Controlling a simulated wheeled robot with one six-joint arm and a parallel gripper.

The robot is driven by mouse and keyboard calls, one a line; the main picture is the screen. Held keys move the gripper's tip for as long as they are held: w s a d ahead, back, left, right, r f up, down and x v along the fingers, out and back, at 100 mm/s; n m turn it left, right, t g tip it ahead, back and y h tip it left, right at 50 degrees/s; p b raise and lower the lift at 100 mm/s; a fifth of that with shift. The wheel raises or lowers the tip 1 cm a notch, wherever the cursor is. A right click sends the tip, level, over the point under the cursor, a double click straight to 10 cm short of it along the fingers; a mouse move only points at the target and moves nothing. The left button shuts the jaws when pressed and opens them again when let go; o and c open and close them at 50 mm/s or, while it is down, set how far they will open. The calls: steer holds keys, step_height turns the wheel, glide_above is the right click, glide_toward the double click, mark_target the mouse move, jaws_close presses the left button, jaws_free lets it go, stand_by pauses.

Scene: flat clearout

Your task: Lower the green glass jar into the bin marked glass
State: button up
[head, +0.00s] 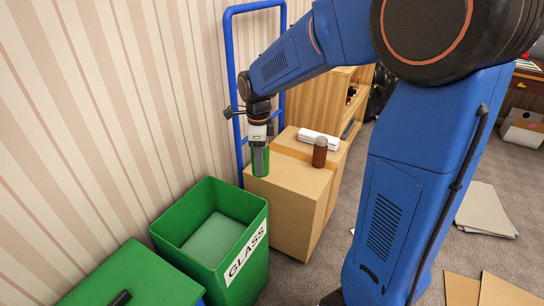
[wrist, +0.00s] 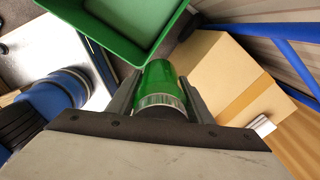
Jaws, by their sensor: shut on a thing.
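The green glass jar (head: 260,163) is held upright in my gripper (head: 259,150), just past the far edge of the bin in the head view. In the wrist view the jar (wrist: 161,88) sits between the two fingers of my gripper (wrist: 164,95), which are shut on it. The green bin marked GLASS (head: 245,257) stands open at the lower middle of the head view and looks empty. Its rim (wrist: 176,31) shows at the top of the wrist view, beyond the jar. The jar appears outside the bin's opening, near the cardboard boxes.
A blue hand truck (head: 231,90) leans by the striped wall. Flat cardboard lies on the carpet at right.

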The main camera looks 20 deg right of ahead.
steer(key=s+a+f, duration=0.1)
steer(key=a+f, duration=0.1)
steer(key=a, duration=0.7)
steer(key=s+a+f, duration=0.2)
steer(key=a, duration=0.8)
steer(key=shift+s+a, duration=0.2)
steer(key=shift+s, duration=0.05)
step_height(320, 180, down, 19)
stand_by(4.1)
steer(key=shift+f, duration=0.25)
stand_by(0.7)
